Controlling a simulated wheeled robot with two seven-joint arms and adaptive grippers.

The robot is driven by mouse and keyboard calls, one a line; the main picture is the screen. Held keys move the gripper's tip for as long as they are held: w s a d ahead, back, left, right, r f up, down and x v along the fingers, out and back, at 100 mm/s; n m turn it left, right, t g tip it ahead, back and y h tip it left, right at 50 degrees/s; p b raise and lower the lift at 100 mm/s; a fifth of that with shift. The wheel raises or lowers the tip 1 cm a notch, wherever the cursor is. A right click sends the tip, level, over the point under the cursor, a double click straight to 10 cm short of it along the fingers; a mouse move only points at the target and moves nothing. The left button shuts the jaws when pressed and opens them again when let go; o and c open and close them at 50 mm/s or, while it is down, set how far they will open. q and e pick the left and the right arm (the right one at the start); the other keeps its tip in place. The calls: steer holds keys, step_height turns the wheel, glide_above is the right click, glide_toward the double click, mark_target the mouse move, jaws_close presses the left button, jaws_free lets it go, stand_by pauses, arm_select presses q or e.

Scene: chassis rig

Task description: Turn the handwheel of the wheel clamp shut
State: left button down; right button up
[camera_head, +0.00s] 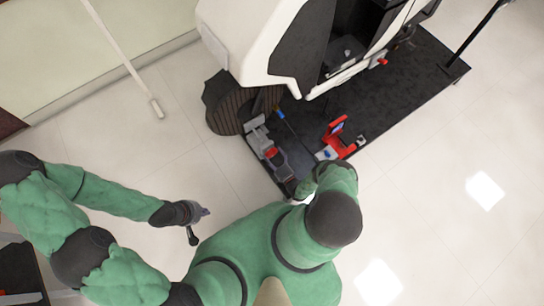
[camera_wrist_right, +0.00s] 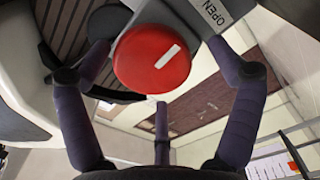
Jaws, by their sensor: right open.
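The handwheel (camera_wrist_right: 152,58) is a red disc with a white bar mark, on a grey part of the wheel clamp beside an OPEN label (camera_wrist_right: 212,12). My right gripper (camera_wrist_right: 160,70) is open, its fingers spread around the disc with visible gaps. In the head view the grey wheel clamp (camera_head: 256,134) with a red part (camera_head: 271,152) sits beside the tyre (camera_head: 228,108). My right arm hides most of its own gripper there.
A white vehicle body (camera_head: 250,45) stands over a black platform (camera_head: 425,65). A red bracket (camera_head: 338,130) stands on the platform right of the clamp. A thin post (camera_head: 480,28) rises at the platform's right corner. The tiled floor around my left gripper is clear.

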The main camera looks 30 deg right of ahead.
steer(key=shift+d, duration=0.1)
steer(key=shift+s+d, duration=0.2)
steer(key=shift+s, duration=0.3)
steer(key=s, duration=1.1)
steer(key=shift+d, duration=0.25)
